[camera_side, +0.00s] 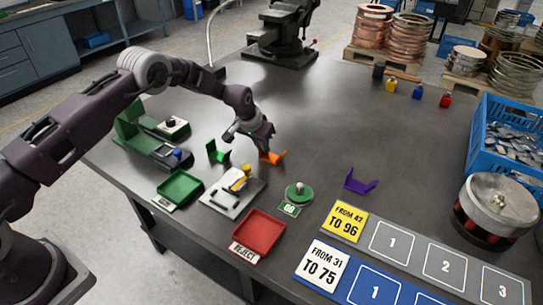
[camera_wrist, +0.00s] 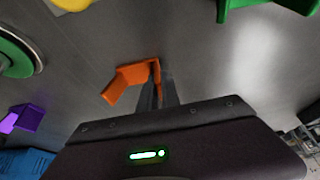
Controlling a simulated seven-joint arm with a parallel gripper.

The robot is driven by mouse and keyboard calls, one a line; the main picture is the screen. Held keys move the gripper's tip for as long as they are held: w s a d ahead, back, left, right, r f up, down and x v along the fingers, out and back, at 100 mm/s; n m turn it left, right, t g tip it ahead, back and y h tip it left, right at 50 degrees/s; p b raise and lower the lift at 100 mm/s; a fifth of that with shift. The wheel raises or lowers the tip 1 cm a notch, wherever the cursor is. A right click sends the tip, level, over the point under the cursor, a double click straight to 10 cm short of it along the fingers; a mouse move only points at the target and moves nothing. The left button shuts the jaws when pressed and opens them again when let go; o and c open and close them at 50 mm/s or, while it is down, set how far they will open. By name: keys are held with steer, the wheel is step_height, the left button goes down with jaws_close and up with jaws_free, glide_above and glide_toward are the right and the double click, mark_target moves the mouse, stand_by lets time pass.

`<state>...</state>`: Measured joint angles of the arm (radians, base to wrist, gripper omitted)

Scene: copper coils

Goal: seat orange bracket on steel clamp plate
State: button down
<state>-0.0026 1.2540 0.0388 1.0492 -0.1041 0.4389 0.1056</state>
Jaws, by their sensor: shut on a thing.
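The orange bracket (camera_side: 273,158) is an angled piece at or just above the bench, behind the steel clamp plate. My gripper (camera_side: 263,150) is shut on it. In the wrist view the fingers (camera_wrist: 157,88) grip the upright end of the orange bracket (camera_wrist: 127,78), and its other flange sticks out to the left. I cannot tell whether it touches the bench. The steel clamp plate (camera_side: 221,205) lies flat nearer the side camera, with a yellow clamp (camera_side: 239,180) on it. Only a yellow bit (camera_wrist: 70,4) shows at the wrist view's top edge.
A green bracket (camera_side: 217,152) stands left of my gripper. A green round fixture (camera_side: 299,193) and purple bracket (camera_side: 360,182) lie to the right. Green tray (camera_side: 179,188) and red reject tray (camera_side: 258,233) flank the plate.

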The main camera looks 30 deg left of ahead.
steer(key=shift+r, duration=2.5)
steer(key=shift+r, duration=0.1)
step_height(320, 180, up, 9)
steer(key=s+a, duration=0.1)
steer(key=s, duration=2.1)
steer(key=shift+w+f, duration=0.15)
steer(key=shift+f, duration=2.7)
steer(key=shift+w+f, duration=0.15)
steer(key=shift+f, duration=2.7)
steer(key=shift+f, duration=0.4)
